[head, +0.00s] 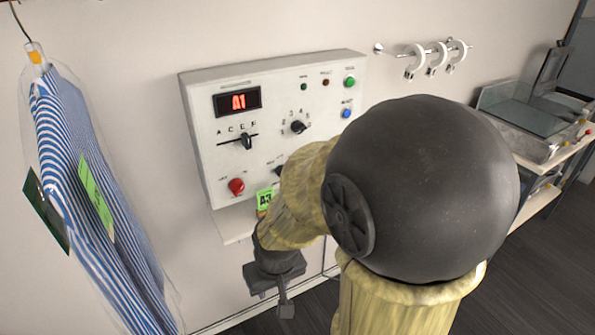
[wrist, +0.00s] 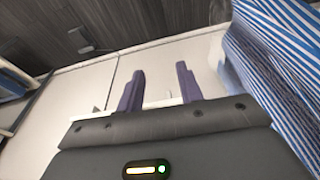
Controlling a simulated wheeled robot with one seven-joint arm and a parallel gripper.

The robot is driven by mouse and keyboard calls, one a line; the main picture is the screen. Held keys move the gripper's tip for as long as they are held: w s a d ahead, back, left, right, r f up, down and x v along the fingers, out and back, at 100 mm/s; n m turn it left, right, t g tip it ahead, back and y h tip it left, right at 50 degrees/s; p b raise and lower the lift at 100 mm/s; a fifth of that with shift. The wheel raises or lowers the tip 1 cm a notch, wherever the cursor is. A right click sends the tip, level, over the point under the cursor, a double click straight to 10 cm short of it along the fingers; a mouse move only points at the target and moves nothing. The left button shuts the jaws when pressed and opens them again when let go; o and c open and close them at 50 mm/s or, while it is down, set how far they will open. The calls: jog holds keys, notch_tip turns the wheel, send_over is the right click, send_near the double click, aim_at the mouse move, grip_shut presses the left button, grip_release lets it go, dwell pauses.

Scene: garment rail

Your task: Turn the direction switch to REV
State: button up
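The control panel (head: 210,165) is a white box on the wall with a red display reading "A1". A dark knob (head: 279,170) on its lower part is half hidden behind my arm; its label is too small to read, so I cannot tell for sure that it is the direction switch or which way it points. My gripper (head: 285,308) hangs low in front of and below the panel, apart from it. In the wrist view its two fingers (wrist: 160,72) are spread with nothing between them; the panel does not show there.
The panel also has a lettered slider (head: 246,141), a numbered dial (head: 298,127), a red knob (head: 236,186), and green (head: 349,82) and blue (head: 346,113) buttons. A bagged striped shirt (head: 85,170) hangs left. A small shelf (head: 233,224) juts below the panel.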

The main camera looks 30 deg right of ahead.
jog(key=shift+o, duration=2.4)
jog(key=shift+w+d, duration=0.15)
jog(key=w+d+f+t+b, duration=0.1)
jog(key=w+d+t+b, duration=0.3)
jog(key=w+d+t, duration=0.3)
jog(key=w+d+f+t+b, duration=0.2)
jog(key=w+d+t+b, duration=0.2)
jog(key=w+d+t, duration=0.4)
jog(key=w+d, duration=0.4)
jog(key=d, duration=0.2)
jog(key=shift+w+f+y, duration=0.3)
jog(key=shift+w, duration=0.05)
jog(key=shift+w, duration=0.1)
